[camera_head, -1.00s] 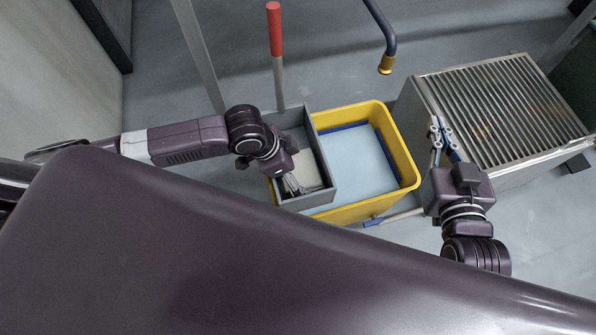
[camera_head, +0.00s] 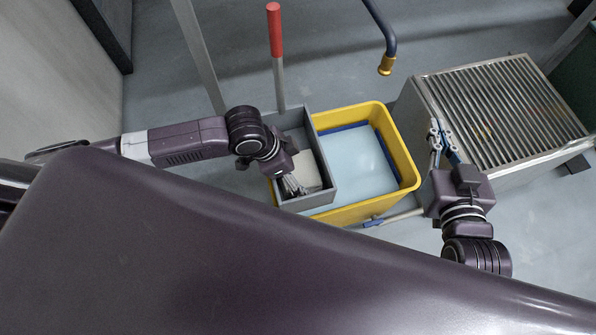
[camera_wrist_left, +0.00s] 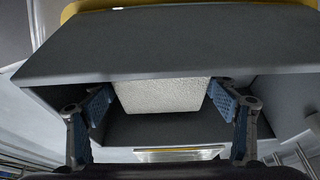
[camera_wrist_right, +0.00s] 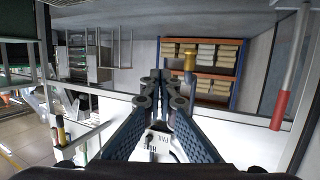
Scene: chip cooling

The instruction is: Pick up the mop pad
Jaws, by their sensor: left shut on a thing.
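The mop pad (camera_wrist_left: 163,95) is a pale, textured block inside the grey bin (camera_wrist_left: 190,45) in the left wrist view. In the head view the pad (camera_head: 307,170) shows as a light patch inside the grey bin (camera_head: 322,158). My left gripper (camera_head: 292,186) reaches down into this bin. In the left wrist view the blue fingers of my left gripper (camera_wrist_left: 162,102) are shut on the pad, one on each side. My right gripper (camera_head: 438,124) is away to the right with its fingertips together and empty; the right wrist view shows it too (camera_wrist_right: 160,76).
A yellow tub (camera_head: 408,170) with pale blue liquid (camera_head: 358,165) stands beside the grey bin. A slatted metal stand (camera_head: 490,105) is at the right, close to my right gripper. A red-topped pole (camera_head: 274,30) and a dark pipe with a brass end (camera_head: 386,64) stand behind.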

